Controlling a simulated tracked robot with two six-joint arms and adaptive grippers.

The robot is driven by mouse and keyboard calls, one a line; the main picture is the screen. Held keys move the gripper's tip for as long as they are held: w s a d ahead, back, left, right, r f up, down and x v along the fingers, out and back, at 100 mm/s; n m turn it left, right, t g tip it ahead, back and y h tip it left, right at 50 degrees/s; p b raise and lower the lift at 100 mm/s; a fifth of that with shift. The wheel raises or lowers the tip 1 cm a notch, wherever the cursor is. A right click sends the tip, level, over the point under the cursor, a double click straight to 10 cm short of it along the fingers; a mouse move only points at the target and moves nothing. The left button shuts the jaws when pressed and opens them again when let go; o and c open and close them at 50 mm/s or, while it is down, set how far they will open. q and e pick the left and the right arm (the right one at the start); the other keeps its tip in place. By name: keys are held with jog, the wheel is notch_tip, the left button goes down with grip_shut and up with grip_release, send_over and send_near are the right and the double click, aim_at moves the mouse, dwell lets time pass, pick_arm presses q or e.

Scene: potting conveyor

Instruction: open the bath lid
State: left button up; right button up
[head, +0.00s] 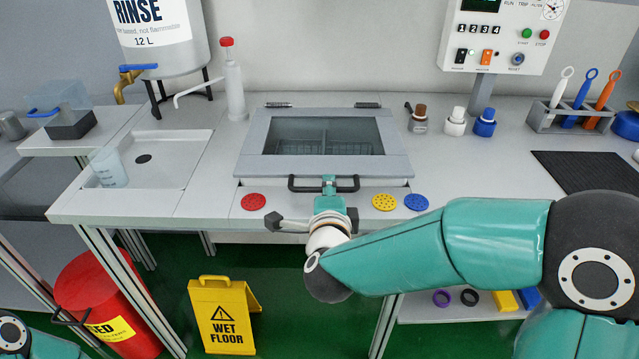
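The bath lid (250,140) is a grey frame with a dark glass window, in the middle of the bench in the head view. It lies down over the bath, and a rack shows dimly through the glass. Two hinges are at its back edge. A black bar handle (300,187) runs along its front. My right gripper (328,183) is at the middle of this handle, with a teal finger over the bar. The finger on the far side of the bar is hidden, so its closure does not show. My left gripper is out of view.
Red (253,201), yellow (384,201) and blue (416,202) discs lie along the front edge. A wash bottle (235,90) stands behind left, and small bottles (418,122) stand right of the lid. The wall above the lid is clear. A wet floor sign (221,315) stands below.

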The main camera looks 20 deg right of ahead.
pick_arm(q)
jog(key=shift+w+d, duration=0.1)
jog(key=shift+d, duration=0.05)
pick_arm(e)
jog(key=shift+w+a, duration=0.1)
jog(key=shift+a, duration=0.1)
grip_shut()
